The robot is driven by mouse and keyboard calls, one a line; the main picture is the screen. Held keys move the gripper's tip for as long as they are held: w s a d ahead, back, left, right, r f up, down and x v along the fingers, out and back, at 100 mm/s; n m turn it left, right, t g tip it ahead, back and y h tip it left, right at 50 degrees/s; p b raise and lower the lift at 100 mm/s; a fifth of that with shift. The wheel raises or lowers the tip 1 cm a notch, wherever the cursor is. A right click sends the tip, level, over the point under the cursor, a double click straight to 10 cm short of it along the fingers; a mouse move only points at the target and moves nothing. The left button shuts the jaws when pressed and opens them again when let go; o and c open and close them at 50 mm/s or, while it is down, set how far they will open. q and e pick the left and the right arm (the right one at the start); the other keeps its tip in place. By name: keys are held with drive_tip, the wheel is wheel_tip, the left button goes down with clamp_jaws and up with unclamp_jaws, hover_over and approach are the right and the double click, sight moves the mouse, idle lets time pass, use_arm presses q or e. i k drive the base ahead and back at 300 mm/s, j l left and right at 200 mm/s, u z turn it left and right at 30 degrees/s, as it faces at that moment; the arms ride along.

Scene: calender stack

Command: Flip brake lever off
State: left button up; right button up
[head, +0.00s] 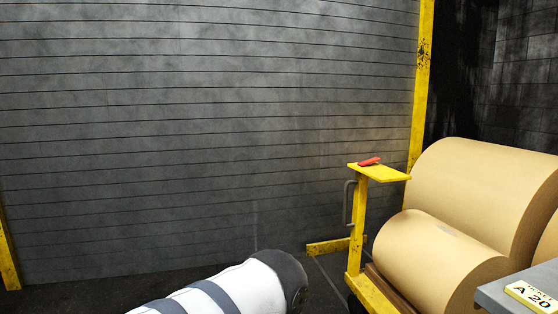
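A small red lever-like piece (369,161) lies low and flat on top of the yellow plate (384,173) of a yellow cart frame, right of centre in the head view. It looks like the brake lever, but I cannot tell its exact setting. A dark grey bent handle (348,203) hangs at the left side of the yellow post (358,225) below the plate. A white and grey section of my own arm shows at the bottom centre, well to the left of and below the lever. Neither of my grippers is in view.
Large brown paper rolls (485,185) and (435,262) rest on the cart, right of the post. A grey surface with an "A 20" card (533,296) is at the lower right corner. A grey slatted wall (210,130) stands behind. Dark floor shows left of the cart.

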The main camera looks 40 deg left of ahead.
sight(369, 162)
drive_tip(key=u, duration=0.65)
drive_tip(key=i+j, duration=0.1)
drive_tip(key=i, duration=0.85)
